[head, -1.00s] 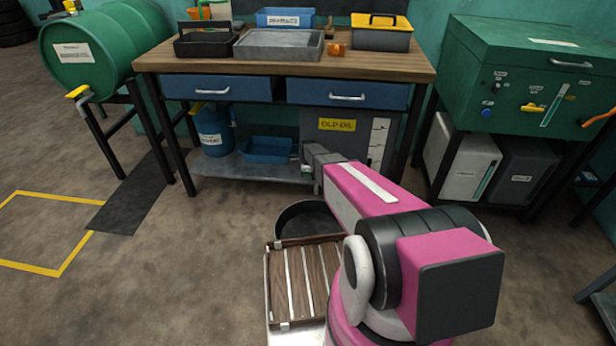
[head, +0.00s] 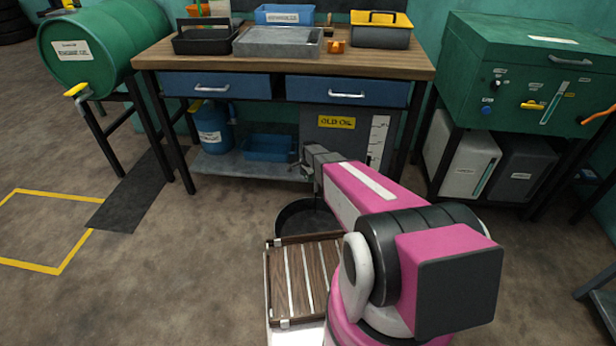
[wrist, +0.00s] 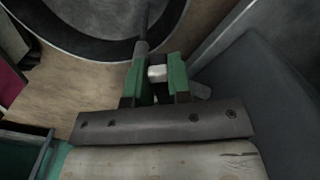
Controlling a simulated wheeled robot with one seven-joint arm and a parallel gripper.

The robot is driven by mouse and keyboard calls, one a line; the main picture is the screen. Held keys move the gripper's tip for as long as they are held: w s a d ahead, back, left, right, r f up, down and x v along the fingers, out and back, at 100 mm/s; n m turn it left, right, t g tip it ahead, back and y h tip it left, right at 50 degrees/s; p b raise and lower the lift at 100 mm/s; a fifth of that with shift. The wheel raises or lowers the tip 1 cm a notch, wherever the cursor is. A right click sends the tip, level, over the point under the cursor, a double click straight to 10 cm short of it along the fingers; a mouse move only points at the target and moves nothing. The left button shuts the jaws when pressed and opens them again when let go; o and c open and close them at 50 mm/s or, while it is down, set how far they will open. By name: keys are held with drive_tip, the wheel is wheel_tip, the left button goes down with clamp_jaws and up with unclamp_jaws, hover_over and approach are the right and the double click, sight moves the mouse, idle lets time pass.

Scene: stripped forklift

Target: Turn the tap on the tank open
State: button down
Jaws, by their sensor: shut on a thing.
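The grey tank (head: 340,128) with the yellow "OLD OIL" label stands under the right side of the workbench. It is the grey wall (wrist: 262,105) at the right in the wrist view. My gripper (head: 303,168) is low at the tank's left front, where the tap is; the tap is too small to make out clearly in the head view. In the wrist view my gripper's green fingers (wrist: 157,78) are shut on a small pale piece, apparently the tap's handle (wrist: 157,73). A dark grey stem beside it points toward the pan. The handle's exact angle is unclear.
A black round pan (head: 292,212) lies on the floor below, partly behind my arm. A blue can (head: 213,128) and a blue bin (head: 268,148) stand on the lower shelf (head: 235,168). A slatted wooden tray (head: 304,279) is in front. The left floor is open.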

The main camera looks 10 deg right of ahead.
drive_tip(key=shift+s+d+n, duration=0.45)
drive_tip(key=shift+d+n, duration=0.05)
drive_tip(key=shift+n, duration=1.2)
drive_tip(key=shift+s+d+n, duration=0.45)
drive_tip(key=shift+d+n, duration=0.1)
drive_tip(key=shift+n, duration=1.15)
drive_tip(key=shift+s+d+n, duration=0.45)
drive_tip(key=shift+d+n, duration=0.05)
drive_tip(key=shift+n, duration=1.2)
drive_tip(key=c, duration=1)
unclamp_jaws()
drive_tip(key=shift+c, duration=0.2)
drive_tip(key=shift+r, duration=0.1)
wheel_tip(320, 180, up, 11)
drive_tip(key=shift+f, duration=0.2)
drive_tip(key=s+r+n, duration=0.1)
drive_tip(key=s+r, duration=0.7)
drive_tip(key=s, duration=0.5)
drive_tip(key=s+r+n, duration=0.2)
drive_tip(key=s+r, duration=0.6)
drive_tip(key=s, duration=0.6)
drive_tip(key=shift+s+a+r, duration=0.2)
drive_tip(key=shift+a+r, duration=0.15)
